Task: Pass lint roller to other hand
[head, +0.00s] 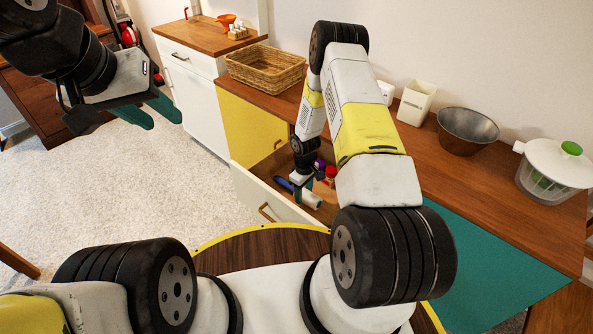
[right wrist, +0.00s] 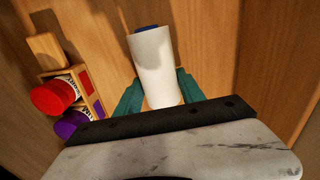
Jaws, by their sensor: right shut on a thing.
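The lint roller (head: 309,198) has a white roll and a blue handle and is low in the open drawer (head: 262,198). In the right wrist view the white roll (right wrist: 157,62) stands between the teal fingers, with blue at its far end. My right gripper (head: 307,185) reaches down into the drawer and is shut on the lint roller; it also shows in the right wrist view (right wrist: 157,95). I cannot tell whether the roller touches the drawer floor. My left gripper (head: 150,112) is empty, high at the upper left, far from the roller, its teal fingers apart.
The counter above holds a wicker basket (head: 265,67), a white canister (head: 416,103), a metal bowl (head: 467,131) and a salad spinner (head: 553,168). Carpet (head: 120,190) is clear.

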